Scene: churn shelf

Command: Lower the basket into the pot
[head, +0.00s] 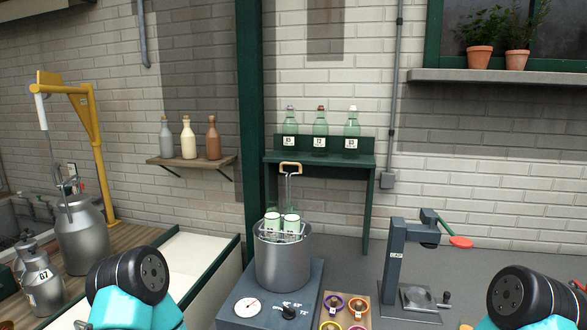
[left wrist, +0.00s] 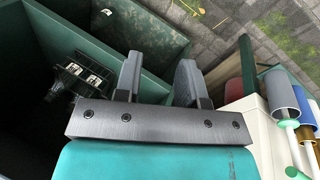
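The steel pot (head: 283,264) stands on a dark heater base with a dial and knob. The wire basket (head: 282,238) sits at the pot's mouth, its upper part and jars with pale tops (head: 272,219) showing above the rim. I cannot tell how deep it sits or what holds it. Its tall wire rises to a tan handle (head: 291,168), with no gripper on it. My left gripper (left wrist: 158,78) shows in the left wrist view, its two fingers apart with nothing between them. In the head view only my arm links show at the bottom corners. My right gripper is hidden.
A green shelf (head: 320,160) with bottles stands behind the pot. A lever press (head: 397,260) stands right of it. A tray of coloured rings (head: 345,312) lies in front. Milk cans (head: 80,235) and a yellow crane (head: 95,150) are at left.

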